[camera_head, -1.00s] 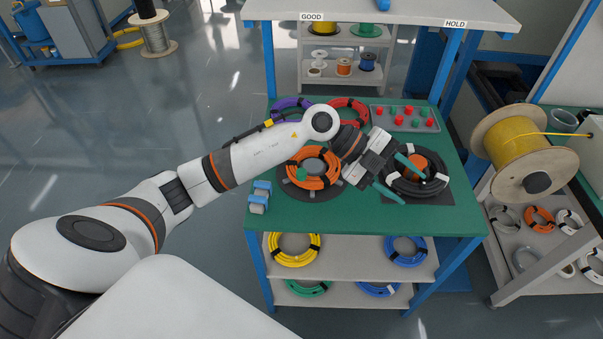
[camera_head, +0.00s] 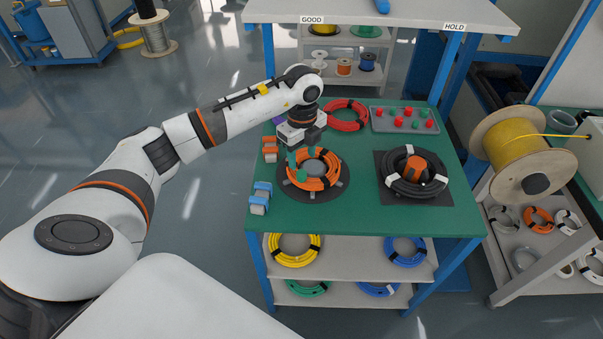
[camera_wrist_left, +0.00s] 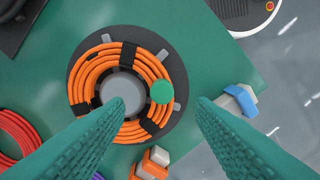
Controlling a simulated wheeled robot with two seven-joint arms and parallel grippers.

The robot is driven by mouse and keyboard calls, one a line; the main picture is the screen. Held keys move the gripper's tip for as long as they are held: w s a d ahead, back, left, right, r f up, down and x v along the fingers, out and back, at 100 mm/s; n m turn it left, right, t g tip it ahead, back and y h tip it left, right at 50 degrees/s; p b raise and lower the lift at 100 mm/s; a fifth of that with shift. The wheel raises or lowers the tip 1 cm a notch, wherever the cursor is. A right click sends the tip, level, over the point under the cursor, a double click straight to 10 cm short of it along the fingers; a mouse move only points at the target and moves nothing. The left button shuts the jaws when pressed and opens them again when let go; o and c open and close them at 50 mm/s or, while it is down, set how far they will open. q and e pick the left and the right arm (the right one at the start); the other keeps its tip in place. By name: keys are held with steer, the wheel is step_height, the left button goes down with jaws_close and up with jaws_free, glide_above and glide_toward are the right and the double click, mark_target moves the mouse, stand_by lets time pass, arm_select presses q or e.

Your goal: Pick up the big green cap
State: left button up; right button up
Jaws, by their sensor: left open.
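The big green cap (camera_wrist_left: 161,91) is a round green disc lying on the orange cable coil (camera_wrist_left: 95,70) in the left wrist view, beside the grey hub (camera_wrist_left: 118,87). In the head view the cap (camera_head: 302,176) shows small on the coil (camera_head: 322,182), near my fingers. My left gripper (camera_head: 303,157) points down over the coil, open and empty. In the left wrist view its two teal fingers (camera_wrist_left: 160,104) stand on either side of the cap in the picture, apart from it; the height between them is hard to tell. My right gripper is not in view.
A black coil with an orange core (camera_head: 408,180) sits on the right of the green table (camera_head: 350,215). A tray (camera_head: 377,124) with red and green caps and a red coil (camera_head: 346,104) lie behind. Blue-grey clips (camera_head: 260,198) and orange-grey clips (camera_head: 270,150) stand at the left edge.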

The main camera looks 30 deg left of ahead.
mark_target(302, 173)
arm_select(q)
steer(key=shift+s+f+p, duration=0.1)
steer(key=shift+f+p, duration=0.45)
steer(key=shift+f, duration=2.15)
steer(key=c, duration=1)
